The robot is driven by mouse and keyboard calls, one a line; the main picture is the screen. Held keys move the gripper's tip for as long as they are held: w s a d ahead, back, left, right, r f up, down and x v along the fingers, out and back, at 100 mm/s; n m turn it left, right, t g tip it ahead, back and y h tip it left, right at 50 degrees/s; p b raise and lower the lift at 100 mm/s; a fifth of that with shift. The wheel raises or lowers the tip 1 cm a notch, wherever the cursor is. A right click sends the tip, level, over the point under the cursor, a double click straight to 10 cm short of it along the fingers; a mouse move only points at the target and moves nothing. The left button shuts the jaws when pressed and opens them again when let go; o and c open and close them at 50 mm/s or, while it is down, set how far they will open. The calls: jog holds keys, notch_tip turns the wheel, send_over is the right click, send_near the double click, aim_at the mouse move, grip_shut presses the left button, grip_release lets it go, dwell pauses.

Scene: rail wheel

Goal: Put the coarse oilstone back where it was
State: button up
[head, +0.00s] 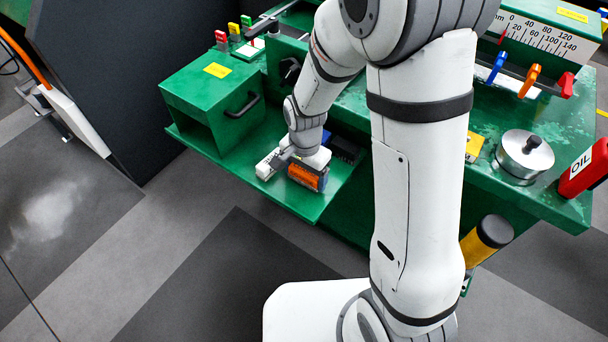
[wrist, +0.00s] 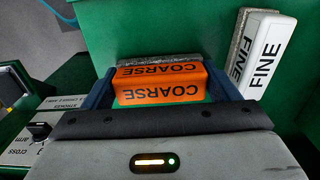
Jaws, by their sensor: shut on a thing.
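The coarse oilstone, an orange block labelled COARSE with a grey speckled face, sits between my fingers in the wrist view (wrist: 160,94). It also shows as an orange block in the head view (head: 307,177), low over the green shelf (head: 310,206). My gripper (wrist: 165,80) is shut on it, one dark finger at each end. In the head view my gripper (head: 308,160) is over the shelf, partly hidden by my wrist. Whether the stone touches the shelf, I cannot tell.
A white oilstone labelled FINE (wrist: 262,55) is close on the right in the wrist view. A green box with an open front (head: 212,98) stands left of my gripper in the head view. A dark block (head: 345,149) lies to the right. A lidded metal pot (head: 524,155) is farther right.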

jog(key=shift+f, duration=0.3)
jog(key=shift+f, duration=0.15)
jog(key=shift+f, duration=0.15)
jog(key=o, duration=1)
jog(key=shift+o, duration=0.2)
jog(key=shift+r, duration=0.25)
